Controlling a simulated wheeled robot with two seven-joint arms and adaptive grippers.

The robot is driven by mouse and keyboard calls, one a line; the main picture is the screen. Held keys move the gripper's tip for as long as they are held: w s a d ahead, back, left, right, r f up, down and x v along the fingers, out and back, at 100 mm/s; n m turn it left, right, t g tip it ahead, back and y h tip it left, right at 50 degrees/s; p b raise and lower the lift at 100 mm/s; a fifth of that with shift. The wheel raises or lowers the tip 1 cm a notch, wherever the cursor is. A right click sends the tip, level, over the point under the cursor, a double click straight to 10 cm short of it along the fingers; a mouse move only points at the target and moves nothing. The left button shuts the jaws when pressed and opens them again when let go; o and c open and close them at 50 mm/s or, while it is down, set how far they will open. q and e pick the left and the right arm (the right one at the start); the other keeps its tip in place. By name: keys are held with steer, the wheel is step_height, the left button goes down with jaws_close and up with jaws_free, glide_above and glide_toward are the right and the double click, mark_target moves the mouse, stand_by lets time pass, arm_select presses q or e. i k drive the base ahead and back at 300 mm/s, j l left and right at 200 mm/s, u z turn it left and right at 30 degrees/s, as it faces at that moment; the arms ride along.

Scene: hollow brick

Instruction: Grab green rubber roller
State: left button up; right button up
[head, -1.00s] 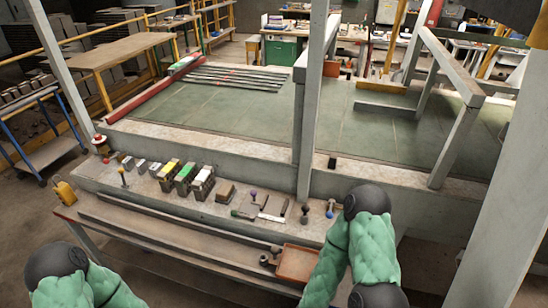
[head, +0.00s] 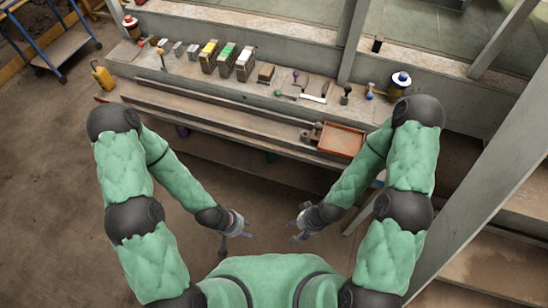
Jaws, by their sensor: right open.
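Several coloured boxes (head: 227,57) stand on the bench. An orange-brown tray (head: 341,141) sits on the lower ledge. A yellow can-like object (head: 102,75) is at the bench's left end. A grey post (head: 353,40) rises behind the tools.

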mark_target(271, 156)
steer(key=k+j+z, duration=0.2)
steer(key=j, duration=0.15)
steer(key=i+j, duration=0.15)
steer(key=j, duration=0.25)
steer(key=i+j, duration=0.1)
steer(key=j, duration=0.3)
steer(key=i+j, duration=0.15)
steer(key=j, duration=0.25)
steer(key=i+j, duration=0.55)
steer(key=z, duration=0.05)
